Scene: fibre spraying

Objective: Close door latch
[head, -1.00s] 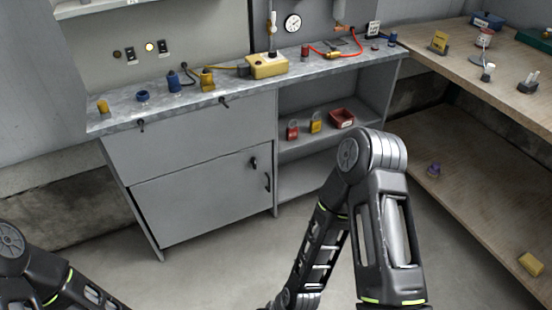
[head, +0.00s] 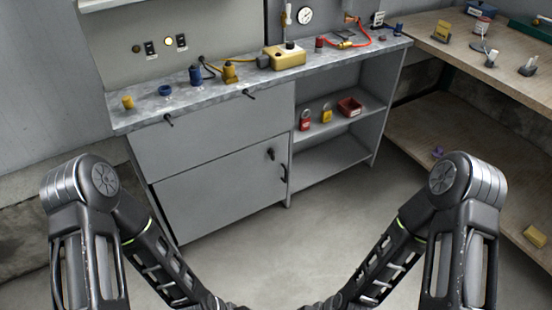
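The grey cabinet door (head: 222,197) is the lower left panel of the workbench, and it looks closed or very nearly so. A small black latch (head: 271,154) sits at its upper right, with a black handle (head: 283,173) just below and to the right. I cannot tell from here whether the latch is engaged. Both my arms come in from the lower corners and bend toward the bottom middle. Both grippers lie at or beyond the bottom edge, out of sight, well short of the door.
A grey worktop (head: 225,101) holds several fittings and a yellow box (head: 284,56). Open shelves right of the door hold a red padlock (head: 305,121) and a red bin (head: 349,106). A wooden bench (head: 505,72) stands at right. The floor (head: 300,245) ahead is clear.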

